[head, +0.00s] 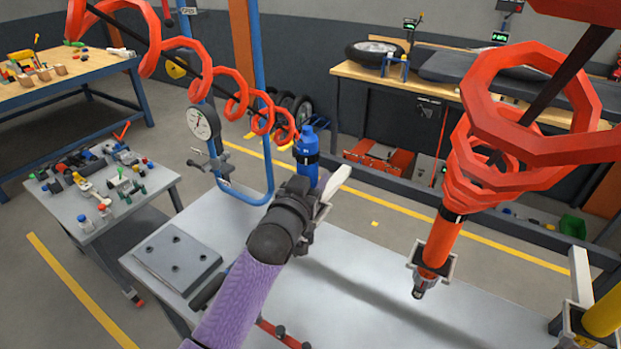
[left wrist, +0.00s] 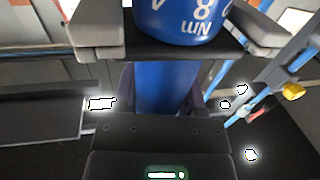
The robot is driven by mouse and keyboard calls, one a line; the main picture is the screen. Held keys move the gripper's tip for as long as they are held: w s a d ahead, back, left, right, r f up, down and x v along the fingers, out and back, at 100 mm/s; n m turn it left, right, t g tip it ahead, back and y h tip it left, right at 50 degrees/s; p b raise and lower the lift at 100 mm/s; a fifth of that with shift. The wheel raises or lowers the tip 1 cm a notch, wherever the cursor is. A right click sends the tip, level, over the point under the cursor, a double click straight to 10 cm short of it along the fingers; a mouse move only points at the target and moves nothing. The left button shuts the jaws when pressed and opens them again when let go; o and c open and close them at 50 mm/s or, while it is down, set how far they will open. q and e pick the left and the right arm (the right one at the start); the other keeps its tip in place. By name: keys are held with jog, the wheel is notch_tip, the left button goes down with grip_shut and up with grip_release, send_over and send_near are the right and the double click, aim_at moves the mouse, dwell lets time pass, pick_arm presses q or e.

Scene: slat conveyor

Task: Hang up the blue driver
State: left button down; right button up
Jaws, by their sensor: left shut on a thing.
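The blue driver (head: 307,155) stands roughly upright above the grey table in the head view, with a dark band around it. My left gripper (head: 320,192) is shut on its lower part, which the gripper partly hides. In the left wrist view the blue driver (left wrist: 165,88) fills the space between the fingers of my left gripper (left wrist: 180,45), with white "8 Nm" lettering upside down. A red coil (head: 237,100) on a dark line ends close to the driver's top. I cannot tell whether they are joined. My right gripper is not in view.
An orange driver (head: 441,240) hangs under another red coil (head: 475,170), in a grey holder. A yellow driver (head: 604,315) sits in a holder at the lower right. A blue frame with a dial gauge (head: 203,122) stands behind. A grey plate (head: 177,262) lies at the table's left.

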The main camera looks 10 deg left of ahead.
pick_arm(q)
jog(key=shift+f, duration=0.15)
jog(key=shift+c, duration=0.4)
grip_release()
jog(key=s+a, duration=0.1)
jog(key=s, duration=0.8)
jog(key=shift+s+a+p, duration=0.25)
jog(key=shift+s+p, duration=0.1)
jog(key=shift+s, duration=0.05)
